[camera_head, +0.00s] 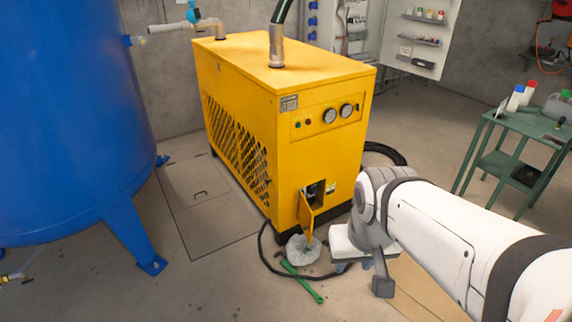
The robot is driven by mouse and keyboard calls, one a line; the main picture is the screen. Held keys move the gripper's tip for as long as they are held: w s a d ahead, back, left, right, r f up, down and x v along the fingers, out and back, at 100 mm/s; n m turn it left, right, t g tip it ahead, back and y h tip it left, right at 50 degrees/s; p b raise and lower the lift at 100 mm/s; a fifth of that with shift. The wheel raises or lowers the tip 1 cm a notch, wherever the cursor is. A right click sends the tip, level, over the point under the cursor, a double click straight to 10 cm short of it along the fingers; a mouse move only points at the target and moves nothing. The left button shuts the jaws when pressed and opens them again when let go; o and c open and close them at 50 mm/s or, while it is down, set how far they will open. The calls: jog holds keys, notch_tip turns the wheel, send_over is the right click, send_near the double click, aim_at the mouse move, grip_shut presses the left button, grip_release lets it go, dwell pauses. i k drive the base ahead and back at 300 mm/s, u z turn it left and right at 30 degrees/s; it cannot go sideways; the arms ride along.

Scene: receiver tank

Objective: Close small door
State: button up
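The small door (306,215) is a yellow panel low on the front of the yellow machine (310,160). It stands open, swung outward on its left side, and shows a dark opening (319,192) with small parts inside. My white arm reaches in from the right, and its end (378,255) is low, to the right of the door and apart from it in the picture. The fingers of my gripper cannot be made out clearly, so I cannot tell if it is open or shut.
A crumpled grey-white bundle (303,249) lies on the floor below the door, with a green-handled tool (302,283) and a black hose nearby. A blue tank (70,120) stands left. A green table (515,140) with bottles stands right. Floor between tank and machine is clear.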

aim_at(306, 216)
jog(key=u, duration=0.1)
jog(key=i, duration=1.85)
jog(key=u, duration=0.2)
